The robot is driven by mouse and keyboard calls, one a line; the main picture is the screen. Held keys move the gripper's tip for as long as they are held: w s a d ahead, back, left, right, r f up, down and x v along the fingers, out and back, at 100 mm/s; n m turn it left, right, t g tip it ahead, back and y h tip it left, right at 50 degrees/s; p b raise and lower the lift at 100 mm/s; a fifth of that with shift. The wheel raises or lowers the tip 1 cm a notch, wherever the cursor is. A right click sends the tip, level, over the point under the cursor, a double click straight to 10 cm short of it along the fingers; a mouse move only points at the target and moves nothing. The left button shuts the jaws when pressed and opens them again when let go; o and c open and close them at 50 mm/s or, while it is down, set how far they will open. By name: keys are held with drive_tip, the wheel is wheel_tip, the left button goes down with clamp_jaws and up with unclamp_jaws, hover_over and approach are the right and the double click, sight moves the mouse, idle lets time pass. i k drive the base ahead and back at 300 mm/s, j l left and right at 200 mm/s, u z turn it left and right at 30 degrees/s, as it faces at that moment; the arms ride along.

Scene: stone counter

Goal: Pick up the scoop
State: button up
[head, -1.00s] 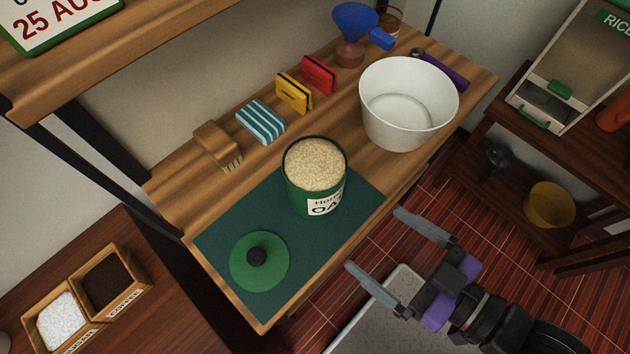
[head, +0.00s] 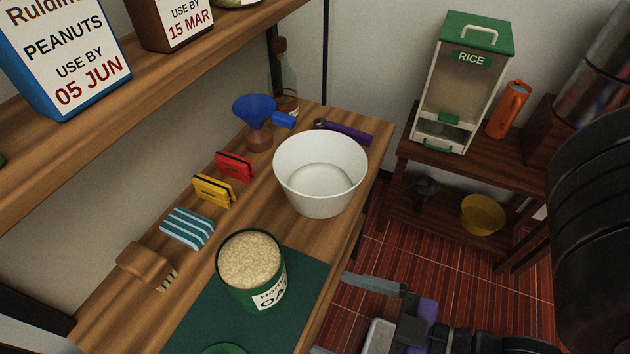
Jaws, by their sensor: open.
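A small tool with a purple handle (head: 349,134) and a dark rounded metal head lies on the wooden counter behind the white bowl (head: 320,200); it looks like the scoop, though its head is small in view. My gripper (head: 329,313) is open and empty at the bottom of the head view, off the counter's front edge. It is nearer to me than the bowl, well away from the purple-handled tool. Its lower finger is mostly cut off by the frame.
An open green oats tin (head: 252,272) stands on the green mat (head: 205,318). A rice dispenser (head: 462,90) stands on the right shelf.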

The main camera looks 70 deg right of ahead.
sight(365, 139)
drive_tip(key=l+z, duration=0.1)
drive_tip(key=z, duration=0.25)
drive_tip(key=k+l+z, duration=0.1)
drive_tip(key=z, duration=0.2)
drive_tip(key=l+z, duration=0.1)
drive_tip(key=z, duration=0.25)
drive_tip(key=l+u, duration=0.15)
drive_tip(key=l, duration=0.25)
drive_tip(key=k+l+u, duration=0.1)
drive_tip(key=l, duration=0.25)
drive_tip(key=k+l+u, duration=0.15)
drive_tip(key=l, duration=0.2)
